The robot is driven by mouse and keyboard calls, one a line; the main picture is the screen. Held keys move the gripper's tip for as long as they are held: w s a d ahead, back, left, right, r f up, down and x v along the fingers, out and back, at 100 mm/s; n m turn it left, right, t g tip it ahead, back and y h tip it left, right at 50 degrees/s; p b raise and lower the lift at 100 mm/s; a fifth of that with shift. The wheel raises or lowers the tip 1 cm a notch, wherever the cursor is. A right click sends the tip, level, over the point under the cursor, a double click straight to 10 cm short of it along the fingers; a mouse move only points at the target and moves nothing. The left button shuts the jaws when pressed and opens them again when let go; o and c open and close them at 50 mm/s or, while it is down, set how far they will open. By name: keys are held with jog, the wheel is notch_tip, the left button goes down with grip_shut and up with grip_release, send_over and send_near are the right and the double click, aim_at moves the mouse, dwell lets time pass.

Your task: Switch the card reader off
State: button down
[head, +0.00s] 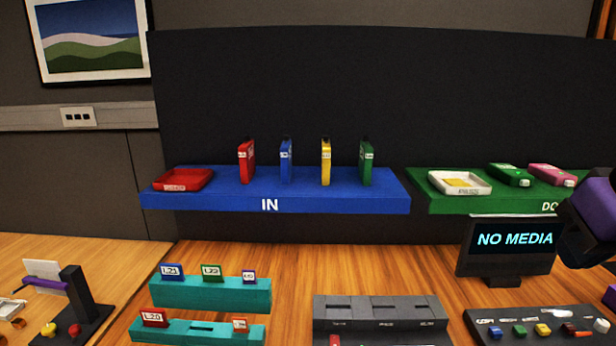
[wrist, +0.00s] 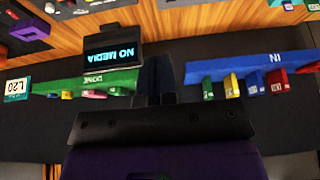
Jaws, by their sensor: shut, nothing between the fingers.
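The dark grey card reader (head: 380,312) stands on the desk at the bottom middle of the head view, with several labelled slots on top. A small red part (head: 335,341) shows at its front left, cut by the frame edge; I cannot tell its position. A monitor (head: 515,239) to its right reads "NO MEDIA"; it shows upside down in the wrist view (wrist: 112,50). My gripper (wrist: 154,80) is shut and empty, seen in the wrist view in front of the dark back panel. Part of my arm shows at the right edge of the head view, beside the monitor.
A blue IN shelf (head: 225,200) holds a red tray and several coloured cartridges. A green shelf (head: 440,202) holds a white tray and two cartridges. Teal card racks (head: 205,293) stand left of the reader. A button panel (head: 540,325) lies below the monitor.

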dwell(0.4)
jog(key=g, duration=0.5)
send_over(336, 345)
notch_tip(336, 345, down, 21)
notch_tip(336, 345, down, 14)
